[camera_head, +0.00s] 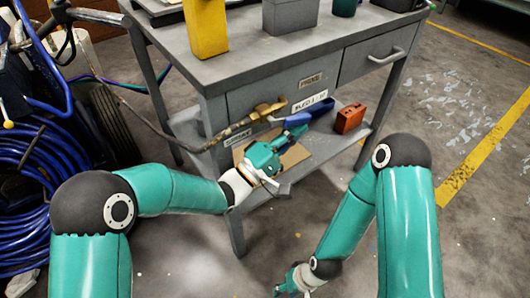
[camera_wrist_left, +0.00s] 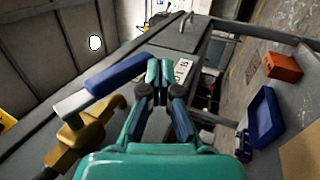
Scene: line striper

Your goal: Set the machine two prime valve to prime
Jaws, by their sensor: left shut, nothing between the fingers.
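The prime valve is a brass body (camera_head: 268,109) on the front of the grey cabinet, with a blue lever (camera_head: 284,118). In the left wrist view the brass body (camera_wrist_left: 84,138) is at lower left, and the blue lever (camera_wrist_left: 120,73) slants up to the right from a pale end. My left gripper (camera_head: 302,129) is shut and empty, just below and right of the lever. In the left wrist view its fingertips (camera_wrist_left: 159,70) are together right of the lever; I cannot tell whether they touch it. My right gripper (camera_head: 298,281) is low at the bottom, its fingers unclear.
Labels sit on the cabinet, including an upper plate (camera_head: 310,80) and a white one (camera_head: 309,103). The lower shelf (camera_head: 325,150) bears an orange block (camera_head: 349,118) and a blue tray (camera_head: 318,108). A yellow container (camera_head: 206,28) stands on top. Blue hose (camera_head: 35,215) lies at left.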

